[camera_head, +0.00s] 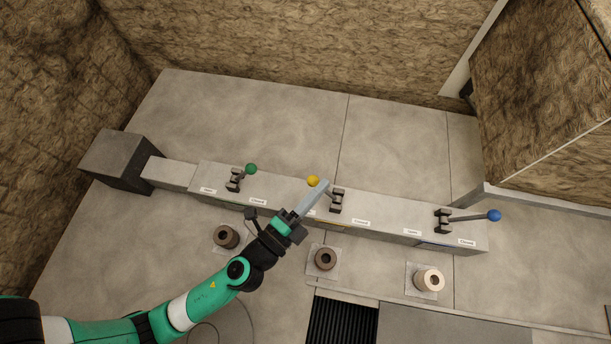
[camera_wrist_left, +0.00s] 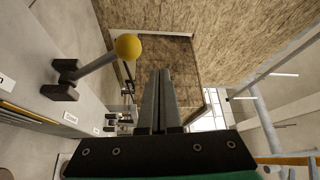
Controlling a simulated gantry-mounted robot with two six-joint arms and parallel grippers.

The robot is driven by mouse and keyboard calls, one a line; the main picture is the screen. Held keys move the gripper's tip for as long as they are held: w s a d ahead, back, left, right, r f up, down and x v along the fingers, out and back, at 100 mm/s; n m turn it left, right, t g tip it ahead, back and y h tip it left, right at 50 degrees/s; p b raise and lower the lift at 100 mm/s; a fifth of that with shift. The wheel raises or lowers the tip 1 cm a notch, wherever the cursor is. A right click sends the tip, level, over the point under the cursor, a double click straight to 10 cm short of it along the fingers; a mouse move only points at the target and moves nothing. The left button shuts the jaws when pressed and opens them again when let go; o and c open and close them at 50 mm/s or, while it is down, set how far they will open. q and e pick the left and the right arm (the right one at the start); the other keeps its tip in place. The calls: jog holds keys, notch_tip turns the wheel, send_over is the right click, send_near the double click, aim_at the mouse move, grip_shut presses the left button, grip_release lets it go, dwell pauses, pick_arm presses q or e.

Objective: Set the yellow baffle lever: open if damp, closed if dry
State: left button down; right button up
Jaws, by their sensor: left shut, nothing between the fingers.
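The yellow baffle lever has a yellow ball knob (camera_head: 313,181) and a dark bracket (camera_head: 336,201) on the long grey box. The knob lies left of the bracket, so the lever leans left. In the left wrist view the yellow knob (camera_wrist_left: 128,46) and its rod are in full sight, left of my fingers. My left gripper (camera_head: 318,188) is shut and empty, its fingertips close to the knob in the head view. In the wrist view the left gripper (camera_wrist_left: 160,72) shows a gap to the knob. My right gripper is not in view.
A green-knobbed lever (camera_head: 251,169) leans right; a blue-knobbed lever (camera_head: 494,215) leans right. Small labels mark the grey box (camera_head: 390,219). In front stand a dark brown cylinder (camera_head: 226,236), a brown one (camera_head: 325,258) and a paler one (camera_head: 430,281) on pads. A dark grate (camera_head: 342,322) lies at the front.

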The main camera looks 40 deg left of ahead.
pick_arm(q)
jog(key=s+d+f+b, duration=0.2)
jog(key=s+b, duration=0.3)
jog(key=s, duration=0.3)
jog(key=shift+s+d+f, duration=0.3)
jog(key=shift+d+f, duration=0.1)
jog(key=shift+f, duration=0.35)
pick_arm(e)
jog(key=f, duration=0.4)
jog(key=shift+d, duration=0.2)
